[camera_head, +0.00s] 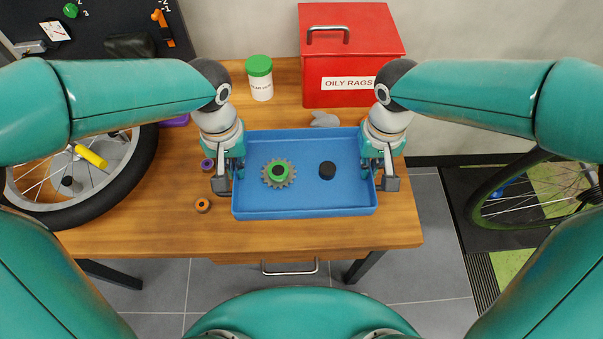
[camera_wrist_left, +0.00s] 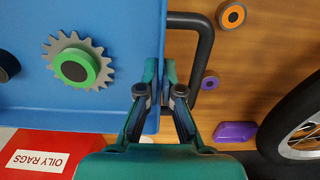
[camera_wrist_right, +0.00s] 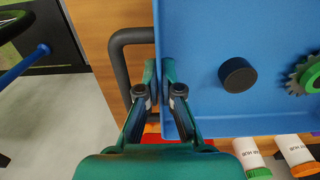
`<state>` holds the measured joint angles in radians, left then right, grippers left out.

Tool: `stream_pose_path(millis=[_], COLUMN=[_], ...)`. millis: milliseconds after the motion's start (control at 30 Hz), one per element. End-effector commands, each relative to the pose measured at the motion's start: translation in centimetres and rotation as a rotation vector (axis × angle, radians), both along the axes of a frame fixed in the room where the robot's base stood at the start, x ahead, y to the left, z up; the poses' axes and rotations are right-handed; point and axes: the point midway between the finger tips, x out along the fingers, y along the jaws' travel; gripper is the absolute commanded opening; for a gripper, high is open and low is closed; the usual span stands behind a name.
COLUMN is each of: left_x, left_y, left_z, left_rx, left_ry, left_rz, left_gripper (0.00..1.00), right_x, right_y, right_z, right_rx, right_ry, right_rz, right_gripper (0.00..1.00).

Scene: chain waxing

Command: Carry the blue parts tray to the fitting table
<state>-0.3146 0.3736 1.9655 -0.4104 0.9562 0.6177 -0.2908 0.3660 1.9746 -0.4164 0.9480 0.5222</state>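The blue parts tray (camera_head: 305,210) is over the front of the wooden table (camera_head: 150,225), level; I cannot tell whether it touches the top. It holds a grey gear with a green hub (camera_head: 278,173) and a black round part (camera_head: 327,170). My left gripper (camera_head: 231,172) is shut on the tray's left end wall, with one finger on each side, inside the dark handle (camera_wrist_left: 205,50). My right gripper (camera_head: 376,172) is shut on the right end wall in the same way, beside the other handle (camera_wrist_right: 120,65). I cannot tell which table is the fitting table.
A red oily rags box (camera_head: 352,55) and a white jar with green lid (camera_head: 260,78) stand behind the tray. A wheel (camera_head: 85,175) lies at the left. Small orange (camera_head: 203,205) and purple (camera_head: 207,165) rings lie left of the tray. Another wheel (camera_head: 540,188) is at the right.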

Motion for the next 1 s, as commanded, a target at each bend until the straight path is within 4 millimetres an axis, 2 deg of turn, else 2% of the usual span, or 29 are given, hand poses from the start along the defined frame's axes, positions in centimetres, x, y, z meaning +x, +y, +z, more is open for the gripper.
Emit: stream_pose_path(millis=[267,900,1000], left_x=[0.0,0.0,0.0], left_y=[0.0,0.0,0.0], left_z=[-0.9,-5.3,-4.8], left_rx=[0.000,0.000,0.000], left_ry=[-0.001,-0.001,0.000], left_rz=[0.000,-0.001,-0.001], left_gripper=[0.00,0.00,0.20], right_x=[0.0,0.0,0.0], right_y=[0.0,-0.1,-0.1], right_z=[-1.0,-5.2,-4.8], right_rx=[0.000,0.000,0.000], right_ry=[0.000,-0.001,0.000], right_rz=[0.000,-0.001,-0.001], right_gripper=[0.00,0.00,0.20])
